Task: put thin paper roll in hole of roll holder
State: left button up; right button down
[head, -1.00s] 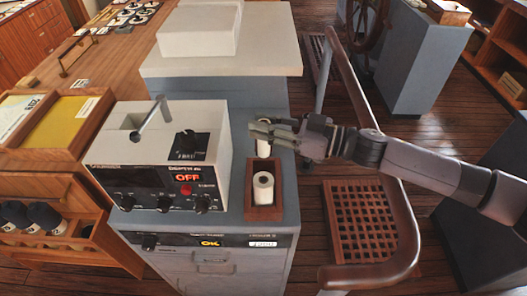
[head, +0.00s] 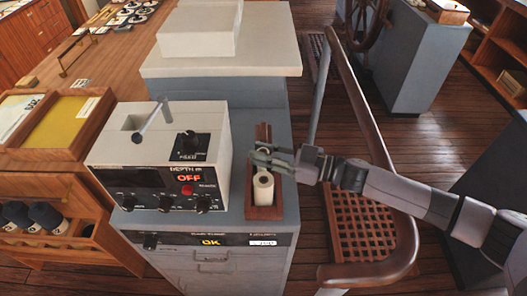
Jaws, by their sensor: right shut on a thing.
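The roll holder (head: 262,213) is a narrow reddish-brown wooden tray on the grey console, right of the depth unit. A white paper roll (head: 263,193) with a dark centre hole stands upright in its front part. My right gripper (head: 262,158) reaches in from the right over the rear part of the holder, behind that roll. It is shut on the thin paper roll (head: 264,149), a small white piece mostly hidden by the fingers. I cannot tell whether the thin roll has entered the hole. My left gripper is not in view.
The white depth unit (head: 155,165), with a lever on top and a red "OFF" display, stands close left of the holder. A raised pale top (head: 221,66) is behind. A curved wooden rail (head: 375,150) runs on the right, below my right arm.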

jog(key=c, duration=1.4)
grip_release()
jog(key=shift+f, duration=0.1)
jog(key=shift+o, duration=0.2)
jog(key=shift+r, duration=0.25)
jog(key=b+v, duration=0.2)
jog(key=v, duration=0.5)
jog(key=shift+d, duration=0.2)
